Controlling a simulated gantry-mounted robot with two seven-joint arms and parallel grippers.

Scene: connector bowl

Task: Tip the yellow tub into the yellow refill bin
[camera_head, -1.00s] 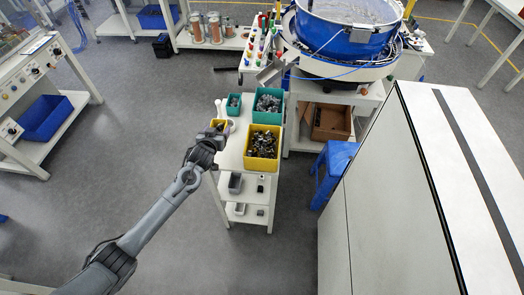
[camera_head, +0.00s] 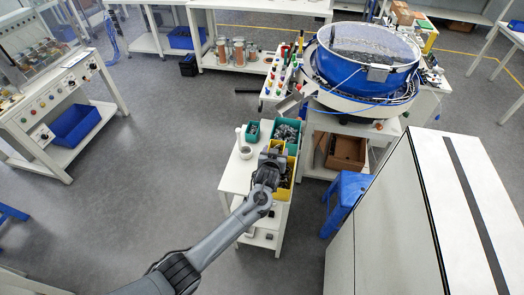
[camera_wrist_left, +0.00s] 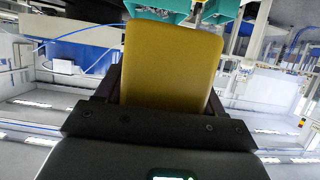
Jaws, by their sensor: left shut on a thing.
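My left gripper (camera_head: 274,160) is shut on the small yellow tub (camera_wrist_left: 172,65); in the left wrist view its yellow wall stands between the two dark fingers. In the head view the gripper and tub are over the yellow refill bin (camera_head: 284,194) on the white cart. The arm and gripper hide much of the bin; dark parts show inside it. I cannot tell how far the tub is tilted or what is in it. My right gripper is not in view.
A larger teal bin (camera_head: 297,131) of grey parts and a smaller teal bin (camera_head: 252,132) stand behind on the cart (camera_head: 234,176). A white stand (camera_head: 242,147) is to the left. A blue stool (camera_head: 346,197) and a white cabinet (camera_head: 385,215) are to the right.

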